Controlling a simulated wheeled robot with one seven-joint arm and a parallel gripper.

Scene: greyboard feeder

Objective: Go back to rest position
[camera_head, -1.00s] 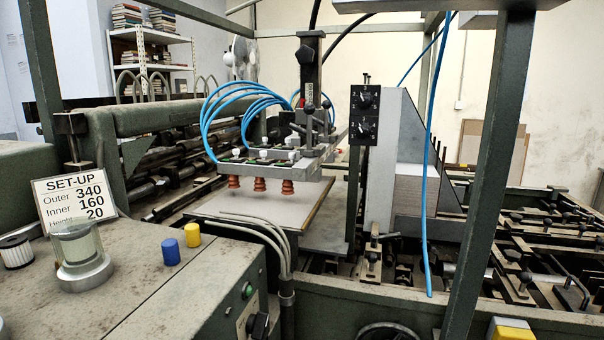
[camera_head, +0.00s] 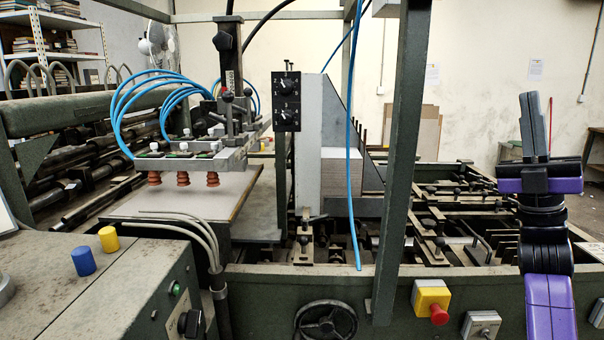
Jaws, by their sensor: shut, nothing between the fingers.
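My gripper (camera_head: 533,112) is at the right side of the view, its two dark fingers pointing up and close together. It is shut with nothing held between the fingers. My purple and black arm rises below it from the bottom edge. The gripper stands in front of the machine's right part and the pale wall, and appears clear of both. The feeder's suction head (camera_head: 190,157) with several orange cups hangs over the grey board (camera_head: 180,200), far to the left of my gripper.
A green post (camera_head: 400,165) stands between the feeder head and my arm. A blue hose (camera_head: 350,150) hangs left of it. A red stop button (camera_head: 438,314) on a yellow box is on the machine front. Blue (camera_head: 83,261) and yellow (camera_head: 108,239) cylinders sit on the left cabinet.

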